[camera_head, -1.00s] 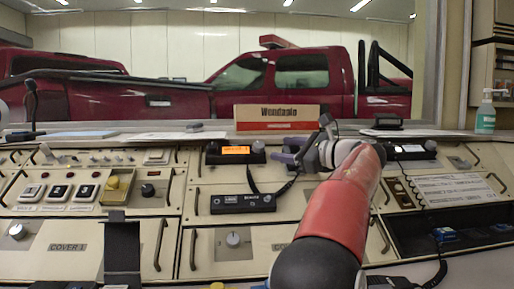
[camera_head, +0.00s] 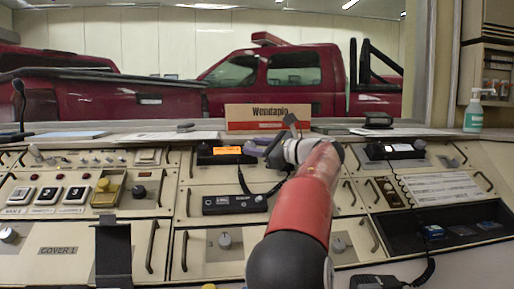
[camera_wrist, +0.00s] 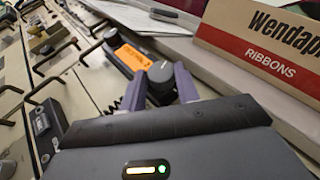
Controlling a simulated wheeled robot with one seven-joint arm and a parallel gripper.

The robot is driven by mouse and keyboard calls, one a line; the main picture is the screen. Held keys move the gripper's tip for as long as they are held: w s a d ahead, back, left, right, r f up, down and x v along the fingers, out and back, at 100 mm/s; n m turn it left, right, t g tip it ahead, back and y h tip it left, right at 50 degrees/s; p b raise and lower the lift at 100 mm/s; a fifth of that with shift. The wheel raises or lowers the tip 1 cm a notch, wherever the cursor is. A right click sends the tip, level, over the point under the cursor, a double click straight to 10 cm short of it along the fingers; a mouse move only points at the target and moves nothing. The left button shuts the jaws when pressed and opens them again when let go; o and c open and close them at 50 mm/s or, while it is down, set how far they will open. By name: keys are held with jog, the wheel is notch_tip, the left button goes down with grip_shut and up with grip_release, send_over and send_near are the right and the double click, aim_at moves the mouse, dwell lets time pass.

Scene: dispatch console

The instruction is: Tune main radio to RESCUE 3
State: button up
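The main radio (camera_head: 227,153) is a black box with a lit orange display on the upper console. In the wrist view its orange display (camera_wrist: 133,58) shows dark text too small to read. My gripper (camera_wrist: 161,86) has two purple fingers spread apart, one on either side of the knob in that picture. I cannot tell whether either finger touches it. In the head view my gripper (camera_head: 264,148) is at the radio's right end, and my wrist partly hides this area.
A Wendapio ribbons box (camera_head: 268,117) stands on the ledge behind the radio. A black unit (camera_head: 234,204) with a coiled cord lies below the radio. Another black radio (camera_head: 395,150) is to the right. Console handles (camera_head: 374,234) stick up nearby.

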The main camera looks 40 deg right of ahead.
jog(key=c, duration=0.3)
jog(key=shift+f+b, duration=0.1)
jog(key=shift+b, duration=0.2)
